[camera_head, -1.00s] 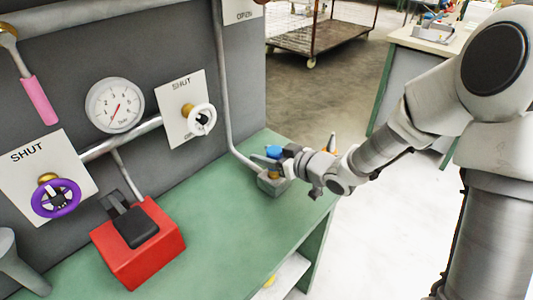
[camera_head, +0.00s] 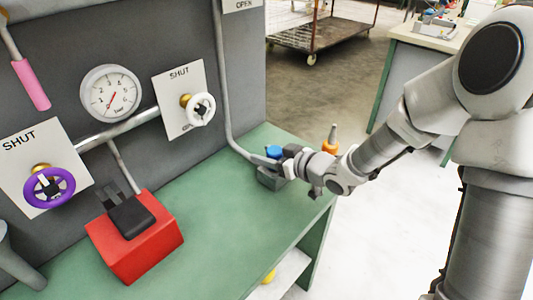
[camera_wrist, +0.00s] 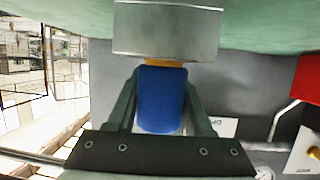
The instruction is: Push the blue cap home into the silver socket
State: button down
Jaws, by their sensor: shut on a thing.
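The blue cap (camera_head: 273,151) is at the far right end of the green bench, over the silver socket (camera_head: 270,180). My gripper (camera_head: 281,157) is shut on the cap from the right. In the wrist view, which looks upside down, the blue cap (camera_wrist: 161,100) is between the two fingers (camera_wrist: 160,92). The socket (camera_wrist: 168,30) is a grey metal block in line with the cap. A narrow yellow-orange part (camera_wrist: 165,63) shows between cap and block. I cannot tell how deep it sits in the socket.
A red box with a black lever (camera_head: 135,235) stands on the bench (camera_head: 215,210) to the left. A panel behind carries a gauge (camera_head: 111,92), a white valve (camera_head: 200,109) and a purple valve (camera_head: 49,187). A pipe (camera_head: 228,100) runs down near the socket. An orange object (camera_head: 330,145) shows behind my wrist.

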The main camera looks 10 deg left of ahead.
jog(key=shift+c, duration=1.1)
grip_release()
jog(key=p+v, duration=0.4)
jog(key=v, duration=1.3)
jog(key=shift+d, duration=0.2)
jog(key=shift+s, duration=0.1)
